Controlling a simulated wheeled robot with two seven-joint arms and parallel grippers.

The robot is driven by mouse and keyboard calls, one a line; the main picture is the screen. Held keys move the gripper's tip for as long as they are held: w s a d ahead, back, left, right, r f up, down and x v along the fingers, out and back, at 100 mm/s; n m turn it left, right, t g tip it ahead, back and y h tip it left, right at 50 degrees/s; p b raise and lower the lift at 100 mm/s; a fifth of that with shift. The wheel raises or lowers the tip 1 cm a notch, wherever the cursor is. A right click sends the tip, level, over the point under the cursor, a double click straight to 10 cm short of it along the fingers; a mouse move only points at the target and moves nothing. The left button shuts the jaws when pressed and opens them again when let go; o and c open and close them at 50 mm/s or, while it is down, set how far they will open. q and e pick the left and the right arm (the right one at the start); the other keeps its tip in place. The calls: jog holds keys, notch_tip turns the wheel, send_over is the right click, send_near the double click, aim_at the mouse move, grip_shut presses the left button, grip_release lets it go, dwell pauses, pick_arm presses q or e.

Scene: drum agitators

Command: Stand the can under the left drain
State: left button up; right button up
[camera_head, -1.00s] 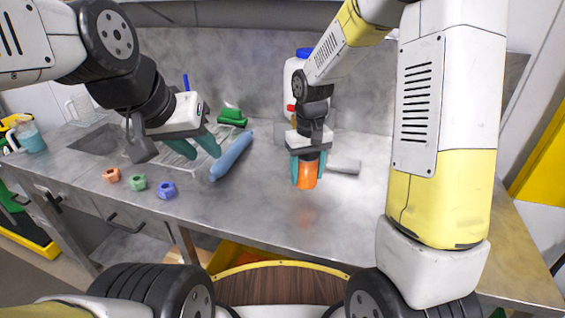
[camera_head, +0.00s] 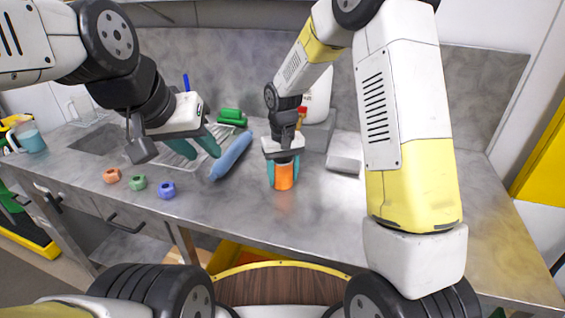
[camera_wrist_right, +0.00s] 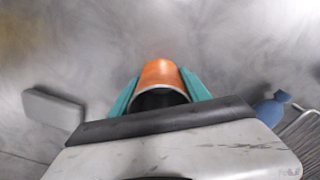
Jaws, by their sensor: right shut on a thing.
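An orange can (camera_head: 284,177) is between the teal fingers of my right gripper (camera_head: 283,186), which is shut on it. The can is about upright in the head view, over the middle of the metal counter; whether its base touches the counter I cannot tell. In the right wrist view, the can (camera_wrist_right: 160,73) shows its dark open end, with a finger of my right gripper (camera_wrist_right: 161,83) on each side. My left gripper (camera_head: 194,149) is open and empty, left of a blue bottle-like object (camera_head: 231,157). I cannot make out a left drain.
Three coloured nuts, orange (camera_head: 112,175), green (camera_head: 138,182) and blue (camera_head: 167,189), lie along the front left. A grey block (camera_head: 343,165) lies right of the can. Green rolls (camera_head: 232,116) and a white container (camera_head: 317,97) stand behind. The counter's front middle is clear.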

jog(key=shift+f, duration=0.15)
jog(key=o, duration=1.4)
jog(key=shift+c, duration=0.2)
